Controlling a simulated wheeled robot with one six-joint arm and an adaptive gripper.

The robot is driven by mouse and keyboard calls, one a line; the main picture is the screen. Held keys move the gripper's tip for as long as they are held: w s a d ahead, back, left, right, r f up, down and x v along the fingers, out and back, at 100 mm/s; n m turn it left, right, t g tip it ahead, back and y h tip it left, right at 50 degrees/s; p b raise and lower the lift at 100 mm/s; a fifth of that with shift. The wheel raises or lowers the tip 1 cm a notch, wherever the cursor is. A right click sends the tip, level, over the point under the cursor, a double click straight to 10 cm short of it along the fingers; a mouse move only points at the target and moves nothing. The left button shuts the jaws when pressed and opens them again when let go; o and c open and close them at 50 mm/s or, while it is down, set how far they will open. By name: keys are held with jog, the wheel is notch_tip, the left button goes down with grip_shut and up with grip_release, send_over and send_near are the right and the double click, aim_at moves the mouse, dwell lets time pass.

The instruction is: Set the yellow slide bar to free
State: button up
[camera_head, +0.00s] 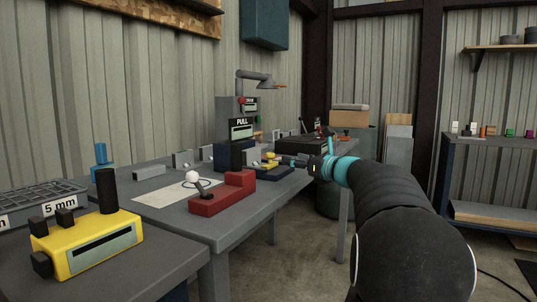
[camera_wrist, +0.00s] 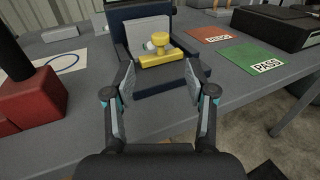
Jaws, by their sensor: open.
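The yellow slide bar (camera_wrist: 168,59), with a round yellow knob on top, lies across the dark blue fixture (camera_wrist: 150,102) in the wrist view. A pale upright plate and a small whitish round piece show behind the bar. The bar also shows small in the head view (camera_head: 270,158), beside the gripper tip. My gripper (camera_wrist: 160,78) is open, with one finger on each side and the bar in line beyond the gap. It holds nothing. I cannot read any free or locked mark on the fixture. In the head view my gripper (camera_head: 288,161) reaches in from the right.
A red block (camera_wrist: 28,97) with a dark post stands left of the fixture. A red REDO mat (camera_wrist: 209,34), a green PASS mat (camera_wrist: 252,56) and a black case (camera_wrist: 275,27) lie to the right. A yellow box (camera_head: 88,243) stands on the near bench.

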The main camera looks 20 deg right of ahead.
aim_at(273, 154)
jog(key=p+x, duration=0.1)
jog(key=x, duration=1.1)
jog(key=shift+p, duration=0.3)
grip_shut()
